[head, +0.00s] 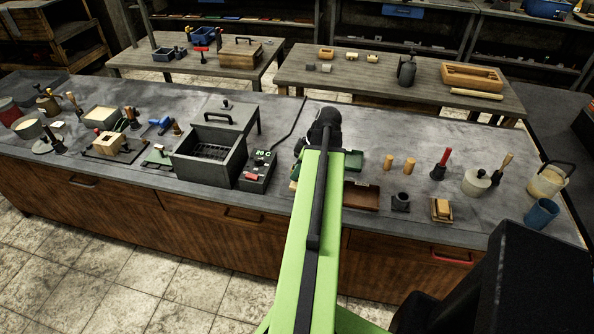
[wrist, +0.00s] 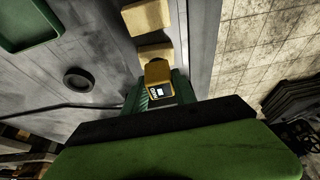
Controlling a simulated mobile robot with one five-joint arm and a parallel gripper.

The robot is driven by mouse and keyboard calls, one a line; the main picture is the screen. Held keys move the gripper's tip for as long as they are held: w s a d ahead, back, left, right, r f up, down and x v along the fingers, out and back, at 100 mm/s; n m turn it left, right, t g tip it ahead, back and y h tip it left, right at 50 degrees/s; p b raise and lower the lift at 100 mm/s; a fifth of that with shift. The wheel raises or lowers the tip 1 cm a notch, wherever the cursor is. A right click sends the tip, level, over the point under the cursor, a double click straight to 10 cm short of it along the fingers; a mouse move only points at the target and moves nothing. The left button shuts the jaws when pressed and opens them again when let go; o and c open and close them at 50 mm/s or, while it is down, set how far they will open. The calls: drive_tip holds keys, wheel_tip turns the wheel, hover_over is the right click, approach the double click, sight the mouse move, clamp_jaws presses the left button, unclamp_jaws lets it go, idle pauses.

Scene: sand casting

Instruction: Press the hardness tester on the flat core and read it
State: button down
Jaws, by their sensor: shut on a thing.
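My gripper (wrist: 160,94) is shut on a yellow hardness tester (wrist: 157,72) in the wrist view, with a green finger on each side. The tester has a dark face with a small white patch; I cannot read a value on it. Two flat tan blocks, one nearer (wrist: 155,52) and one farther (wrist: 146,15), lie on the grey bench just beyond the tester. Either may be the flat core. I cannot tell whether the tester touches the nearer block. In the head view my arm hides the gripper, the tester and these blocks.
A green tray (wrist: 30,45) and a dark ring (wrist: 78,79) lie left of the blocks. The bench edge is close on the right, with tiled floor beyond. In the head view, a grey oven-like box (head: 208,150) and a control box (head: 257,172) stand left of my arm.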

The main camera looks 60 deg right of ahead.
drive_tip(key=shift+f+b, duration=0.55)
drive_tip(key=shift+b, duration=0.05)
idle(1.4)
wheel_tip(320, 180, up, 7)
drive_tip(key=p, duration=0.7)
drive_tip(key=shift+r, duration=0.1)
